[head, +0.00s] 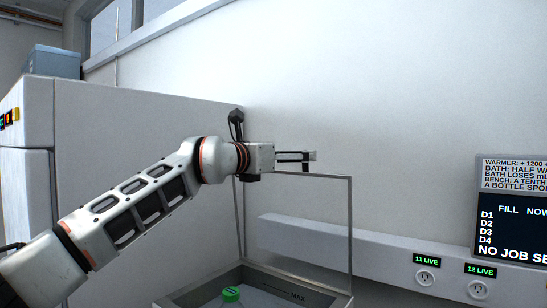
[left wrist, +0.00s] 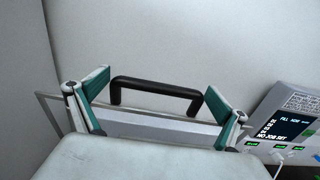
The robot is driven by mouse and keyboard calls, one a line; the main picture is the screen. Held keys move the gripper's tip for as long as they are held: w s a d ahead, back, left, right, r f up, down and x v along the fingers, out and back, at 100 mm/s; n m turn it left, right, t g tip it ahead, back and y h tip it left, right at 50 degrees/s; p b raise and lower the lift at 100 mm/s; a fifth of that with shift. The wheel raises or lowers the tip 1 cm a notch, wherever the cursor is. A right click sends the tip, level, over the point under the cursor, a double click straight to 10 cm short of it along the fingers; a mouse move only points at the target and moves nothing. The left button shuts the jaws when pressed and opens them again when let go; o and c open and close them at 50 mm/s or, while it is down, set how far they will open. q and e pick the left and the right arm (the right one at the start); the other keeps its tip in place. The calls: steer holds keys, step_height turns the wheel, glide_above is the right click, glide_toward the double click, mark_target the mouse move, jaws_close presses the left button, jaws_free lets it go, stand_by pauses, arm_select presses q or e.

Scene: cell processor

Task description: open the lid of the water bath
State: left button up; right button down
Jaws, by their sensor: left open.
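The water bath (head: 335,299) is at the bottom of the head view, with a MAX mark inside its rim. Its framed, see-through lid (head: 351,230) stands about upright at the back of the bath. My left gripper (head: 310,156) is at the lid's top edge. In the left wrist view the gripper's teal-padded fingers are spread apart, and a black handle (left wrist: 158,84) shows between them, with a gap on both sides. The lid's top frame crosses behind the fingers. My right gripper is not in view.
A green-capped bottle (head: 231,295) shows inside the bath. A wall rail with sockets (head: 425,278) and a dark screen (head: 512,222) are at the right.

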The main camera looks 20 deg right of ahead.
arm_select(q)
steer(key=v, duration=1.1)
steer(key=shift+s+a, duration=0.15)
steer(key=shift+a, duration=0.1)
steer(key=shift+f, duration=0.15)
